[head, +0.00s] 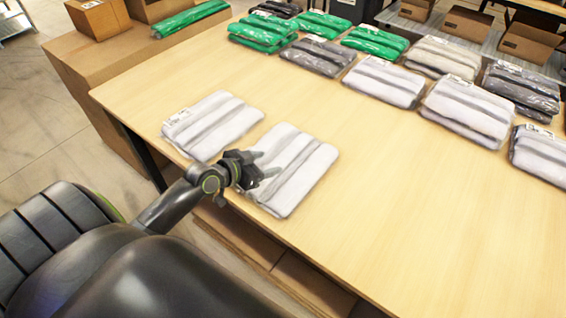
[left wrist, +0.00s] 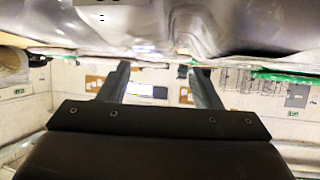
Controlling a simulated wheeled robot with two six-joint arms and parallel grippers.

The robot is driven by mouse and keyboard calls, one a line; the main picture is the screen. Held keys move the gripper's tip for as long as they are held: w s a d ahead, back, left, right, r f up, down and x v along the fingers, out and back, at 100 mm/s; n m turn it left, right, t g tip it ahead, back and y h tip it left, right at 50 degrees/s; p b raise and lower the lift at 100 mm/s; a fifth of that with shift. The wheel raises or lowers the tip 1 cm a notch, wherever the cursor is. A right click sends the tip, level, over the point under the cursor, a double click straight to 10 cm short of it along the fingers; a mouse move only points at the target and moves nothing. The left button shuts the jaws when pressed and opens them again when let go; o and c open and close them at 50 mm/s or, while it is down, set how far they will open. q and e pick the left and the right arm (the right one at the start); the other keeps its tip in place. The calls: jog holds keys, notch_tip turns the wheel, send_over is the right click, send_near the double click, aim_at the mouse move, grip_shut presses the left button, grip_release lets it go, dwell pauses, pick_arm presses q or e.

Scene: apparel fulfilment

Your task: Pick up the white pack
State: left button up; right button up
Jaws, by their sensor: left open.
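Two white packs in clear film lie near the table's left edge. The nearer white pack (head: 300,180) lies flat just beyond my left gripper (head: 258,172). The other white pack (head: 212,125), with a label at its corner, lies behind and to the left. My left gripper is open and overlaps the nearer pack's left side in the head view; I cannot tell whether it touches. In the left wrist view the two fingers (left wrist: 160,69) are apart with nothing between them. Crinkled clear film (left wrist: 225,22) spans the top of that view, very close. My right gripper is out of view.
The wooden table (head: 400,200) is bare in its middle and front. At the back and right lie several more packs: green (head: 375,40), dark grey (head: 318,56) and white (head: 385,82). Cardboard boxes (head: 98,18) stand at the far left.

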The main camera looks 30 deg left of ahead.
aim_at(282, 158)
pick_arm(q)
jog(key=shift+p+x, duration=0.35)
jog(key=shift+x, duration=2.5)
jog(key=shift+r, duration=0.1)
jog(key=c, duration=1)
